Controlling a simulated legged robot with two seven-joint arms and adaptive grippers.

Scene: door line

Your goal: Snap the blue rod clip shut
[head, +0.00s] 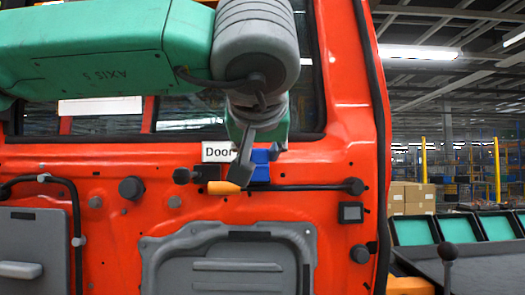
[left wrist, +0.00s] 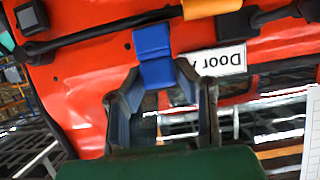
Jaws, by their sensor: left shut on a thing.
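The blue rod clip (head: 262,166) sits on the orange-red door (head: 350,165), at the dark rod (head: 308,188) below the "Door" label. It also shows in the left wrist view (left wrist: 153,45) as two blue sections with a crease between them, one lying over the rod. My left gripper (head: 247,165) comes down from above in the head view and partly covers the clip. In the left wrist view its two fingers (left wrist: 158,82) are shut on the clip's nearer blue section. I cannot tell whether the clip is fully closed around the rod. My right gripper is not in view.
An orange sleeve (head: 222,187) sits on the rod left of the clip. The white label (head: 217,151) is close beside my left gripper. A grey panel (head: 230,265) lies below, and dark round knobs stick out of the door. Green-lined bins (head: 412,231) stand at the right.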

